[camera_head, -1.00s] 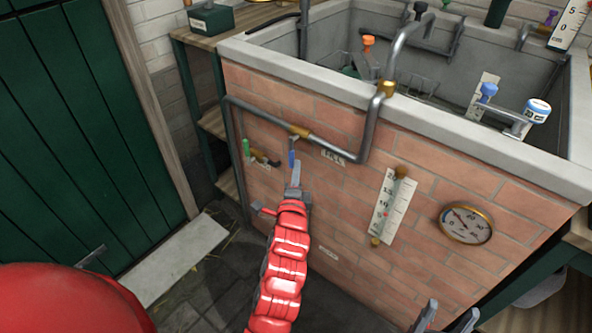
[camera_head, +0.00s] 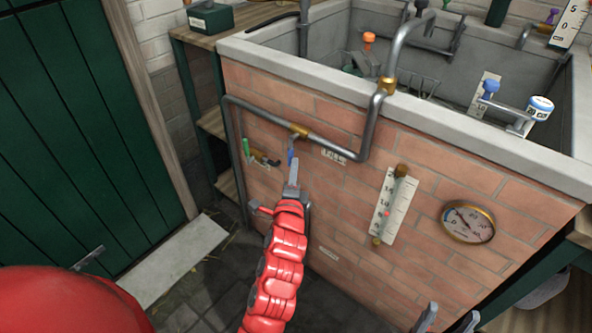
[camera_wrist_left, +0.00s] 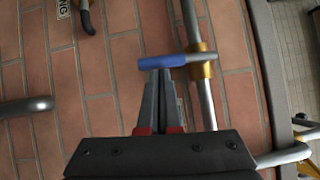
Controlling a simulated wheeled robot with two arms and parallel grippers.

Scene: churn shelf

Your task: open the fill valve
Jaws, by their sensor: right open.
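A blue-handled lever (camera_head: 291,157) sits below a brass fitting (camera_head: 299,131) on the grey pipe, on the brick front of the trough. A small label (camera_head: 333,156) beside it is too small to read. My left gripper (camera_head: 292,175) is at the lever, its fingers close together. In the left wrist view the blue handle (camera_wrist_left: 163,62) lies crosswise at the fingertips (camera_wrist_left: 166,80), with its grey stem running to the brass fitting. The fingers appear to touch it, not wrap it. My right gripper (camera_head: 447,318) is open and empty at the bottom edge.
A green-handled valve (camera_head: 246,147) is left of the blue lever. A level gauge (camera_head: 394,207) and a round dial (camera_head: 468,222) are to the right. The stone-rimmed trough (camera_head: 440,123) is above. A green door (camera_head: 75,130) stands at left.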

